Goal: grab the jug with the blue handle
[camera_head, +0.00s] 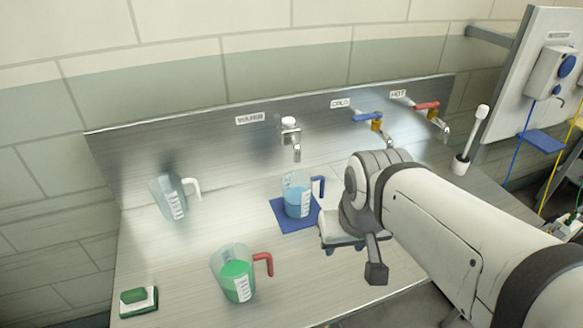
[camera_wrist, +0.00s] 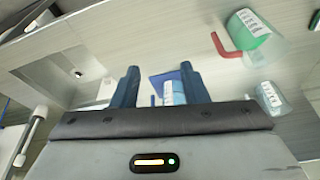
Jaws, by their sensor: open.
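The jug with the blue handle (camera_head: 297,197) stands upright on a blue mat (camera_head: 283,223) and holds blue liquid. Its blue handle points right, toward my arm. In the wrist view the jug (camera_wrist: 174,93) shows between my fingers, farther off. My gripper (camera_wrist: 158,88) is open and empty, with two blue fingers apart. In the head view my gripper (camera_head: 344,250) is just right and in front of the jug, its fingers mostly hidden under the wrist.
A jug with a red handle and green liquid (camera_head: 236,275) stands in front. A white-handled jug (camera_head: 170,197) is at the left. A green sponge (camera_head: 134,296) lies front left. Taps (camera_head: 292,140) line the steel backsplash (camera_head: 220,150). A white brush (camera_head: 470,140) stands at the right.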

